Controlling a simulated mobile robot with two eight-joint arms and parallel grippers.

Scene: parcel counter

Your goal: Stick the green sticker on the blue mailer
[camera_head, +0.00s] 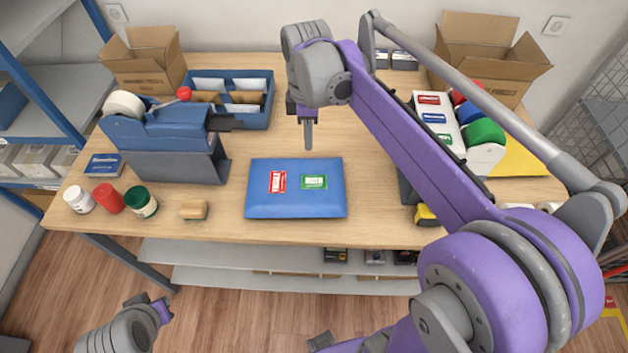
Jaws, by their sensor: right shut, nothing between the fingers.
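The blue mailer (295,205) lies flat near the front middle of the counter. A green sticker (314,182) is on its top face, right of a red sticker (278,182). Both look flat against the mailer. My right gripper (308,146) points down just behind the mailer's back edge, above the counter. It is shut and empty. Part of my left arm (130,328) shows low at the left, in front of the counter. Its fingers cannot be made out clearly.
A tape dispenser (155,138) stands at the left with several small jars in front. A blue tray (258,116) is behind it. A sticker board (433,113) and colored rolls (485,135) stand at the right, partly behind my arm. Bare counter surrounds the mailer.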

